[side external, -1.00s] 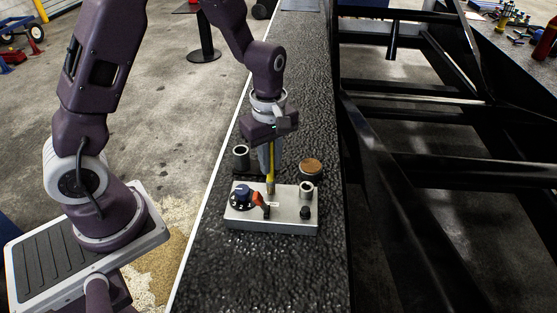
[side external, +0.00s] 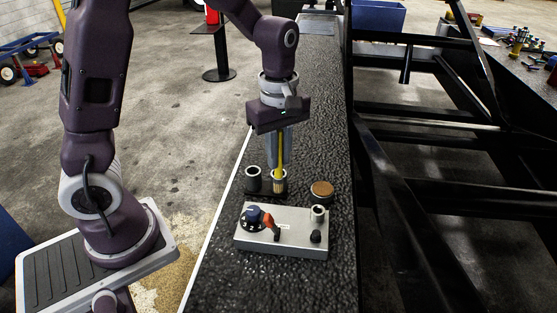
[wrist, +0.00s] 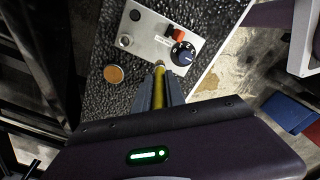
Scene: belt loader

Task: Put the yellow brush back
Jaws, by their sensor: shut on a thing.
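The yellow brush (side external: 281,155) is upright in my gripper (side external: 279,148), which is shut on it. Its lower end is at a short dark cup (side external: 279,186) behind the grey control box (side external: 286,230). I cannot tell whether the end is inside the cup or just in front of it. In the wrist view the yellow brush (wrist: 159,88) runs between the two fingers of my gripper (wrist: 159,92), its far end near the box edge. The wrist view does not clearly show the cup.
A second dark cup (side external: 253,180) stands close left of the brush. A round brown-topped tin (side external: 322,190) stands to the right. The box carries a blue knob (side external: 253,215), a red-orange switch (side external: 269,221) and a small upright socket (side external: 318,214). The black textured surface (side external: 300,285) is clear in front.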

